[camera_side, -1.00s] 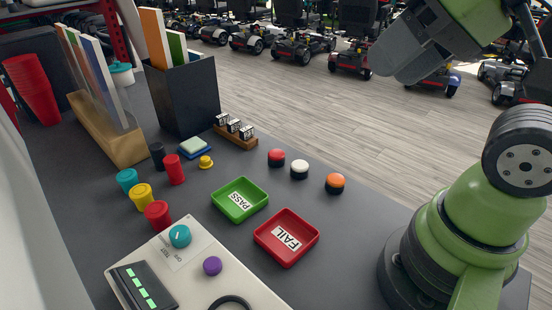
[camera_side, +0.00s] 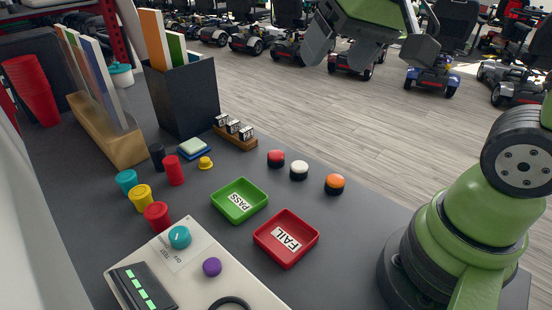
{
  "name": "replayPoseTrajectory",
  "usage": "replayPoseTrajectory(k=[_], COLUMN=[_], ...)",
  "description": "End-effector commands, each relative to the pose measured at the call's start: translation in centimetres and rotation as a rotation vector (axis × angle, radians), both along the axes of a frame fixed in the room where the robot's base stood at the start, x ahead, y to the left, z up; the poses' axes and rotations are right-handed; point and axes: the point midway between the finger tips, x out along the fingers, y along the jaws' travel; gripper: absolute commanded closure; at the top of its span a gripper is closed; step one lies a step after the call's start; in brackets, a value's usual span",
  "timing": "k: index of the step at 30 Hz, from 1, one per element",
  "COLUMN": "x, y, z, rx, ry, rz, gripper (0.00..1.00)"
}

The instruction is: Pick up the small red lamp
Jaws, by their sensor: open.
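A small red lamp (camera_side: 276,158) with a domed red top and dark base stands on the dark table. It is at the left end of a row with a white lamp (camera_side: 299,170) and an orange lamp (camera_side: 335,184). My gripper (camera_side: 341,50) is high at the top of the view, up and to the right of the red lamp and well apart from it. Its grey fingers are open with nothing between them. Part of the gripper is cut off by the top edge.
A green PASS tray (camera_side: 261,190) and a red FAIL tray (camera_side: 312,238) lie in front of the lamps. A wooden block with small dials (camera_side: 235,132) and a dark bin (camera_side: 190,100) stand behind left. Coloured cylinders and a control panel (camera_side: 202,250) are at left.

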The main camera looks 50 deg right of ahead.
Motion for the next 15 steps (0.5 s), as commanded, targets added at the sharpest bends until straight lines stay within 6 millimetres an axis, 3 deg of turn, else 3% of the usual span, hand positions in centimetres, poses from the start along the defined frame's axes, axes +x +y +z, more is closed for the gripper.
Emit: replayPoseTrajectory(k=[3, 9, 15], x=[4.0, 9.6, 12.9], y=[-1.2, -3.0, -4.3], z=[-2.6, -8.6, -15.6], rx=[-0.04, -0.096, -0.128], ry=[0.066, 0.151, 0.219], rz=[-0.019, -0.031, -0.025], gripper=[0.24, 0.24, 0.24])
